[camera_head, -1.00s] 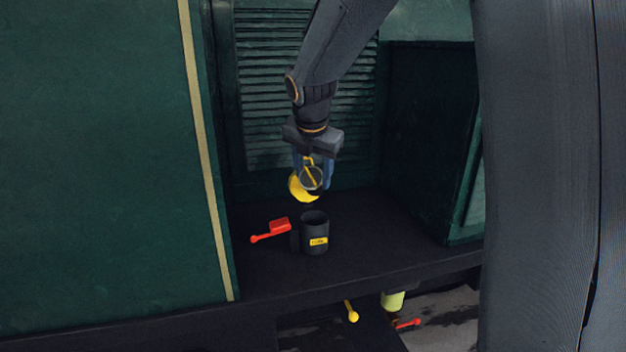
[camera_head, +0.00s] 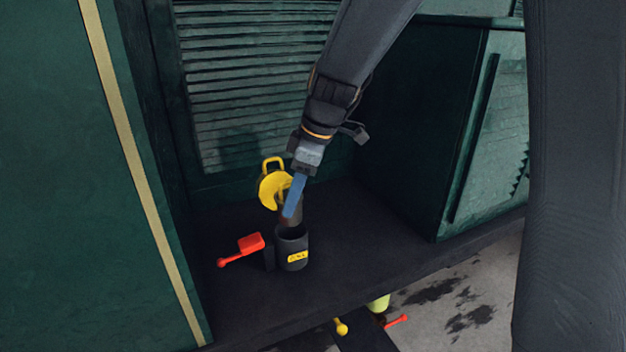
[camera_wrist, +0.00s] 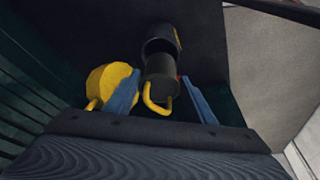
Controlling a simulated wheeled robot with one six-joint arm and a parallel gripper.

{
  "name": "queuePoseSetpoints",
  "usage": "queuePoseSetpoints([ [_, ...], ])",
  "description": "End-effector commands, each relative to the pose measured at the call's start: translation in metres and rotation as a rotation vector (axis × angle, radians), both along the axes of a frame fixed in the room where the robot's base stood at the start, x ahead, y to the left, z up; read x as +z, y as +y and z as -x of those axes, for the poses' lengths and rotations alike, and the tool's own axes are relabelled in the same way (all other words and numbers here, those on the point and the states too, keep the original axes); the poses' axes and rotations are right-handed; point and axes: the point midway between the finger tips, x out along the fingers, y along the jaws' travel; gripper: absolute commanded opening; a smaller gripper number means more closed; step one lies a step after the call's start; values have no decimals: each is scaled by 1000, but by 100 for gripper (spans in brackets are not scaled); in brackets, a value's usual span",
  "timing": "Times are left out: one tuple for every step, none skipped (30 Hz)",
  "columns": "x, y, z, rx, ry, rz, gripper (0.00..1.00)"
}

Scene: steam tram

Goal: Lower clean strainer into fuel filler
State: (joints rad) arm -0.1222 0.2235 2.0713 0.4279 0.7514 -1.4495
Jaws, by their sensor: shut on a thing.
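The strainer is a dark grey cylinder with a yellow loop handle; in the wrist view the strainer (camera_wrist: 161,68) sits between my two blue fingers. My gripper (camera_head: 293,205) is shut on it, and the fingers also show in the wrist view (camera_wrist: 161,80). In the head view the strainer (camera_head: 291,216) is partly hidden by a finger. The fuel filler (camera_head: 292,250) is a black open cup with a yellow label, also in the wrist view (camera_wrist: 160,35). The strainer is right over its mouth; I cannot tell whether its lower end is inside.
A yellow disc with a loop handle (camera_head: 271,190) stands just behind the filler, close to my finger. A red lever (camera_head: 250,243) lies left of the filler. Green walls rise left, behind and right of the dark shelf (camera_head: 345,250). Yellow and red knobs show below the shelf edge.

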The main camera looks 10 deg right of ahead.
Motion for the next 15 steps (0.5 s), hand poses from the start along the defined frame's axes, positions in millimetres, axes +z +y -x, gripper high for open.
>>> queuePoseSetpoints([
  [0,3,2,-24,-2,-15,23],
  [0,4,3,-37,-1,-23,23],
  [0,5,4,-48,-2,-30,23],
  [0,6,4,-55,-3,-33,23],
  [-1,6,4,-60,-3,-36,23],
  [-2,6,4,-64,-4,-38,23],
  [-2,6,4,-65,-5,-39,23],
  [-3,6,3,-66,-5,-39,23],
  [-5,6,3,-66,-4,-38,23],
  [-6,6,3,-65,-5,-38,23],
  [-8,6,3,-65,-5,-38,23],
  [-10,6,3,-65,-3,-37,23],
  [-11,6,3,-64,-4,-37,23],
  [-13,6,3,-64,-4,-37,23],
  [-15,6,4,-63,-4,-37,23],
])
